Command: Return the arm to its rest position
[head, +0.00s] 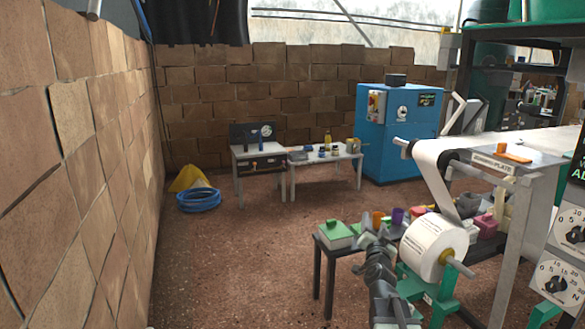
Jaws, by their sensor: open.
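My arm (388,295) is dark grey and rises from the bottom edge, right of the middle, in the head view. My gripper (372,238) is at its upper end, open, in front of the low dark table. The gripper looks small against the clutter behind it, and its fingers are hard to tell apart from that clutter. Nothing shows held in it.
A white paper roll (433,245) on a green stand (443,300) is close to the right of my arm. The low table (330,262) holds a green-topped box (335,231) and several small things. A brick wall (75,180) runs along the left. The floor (250,270) between is clear.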

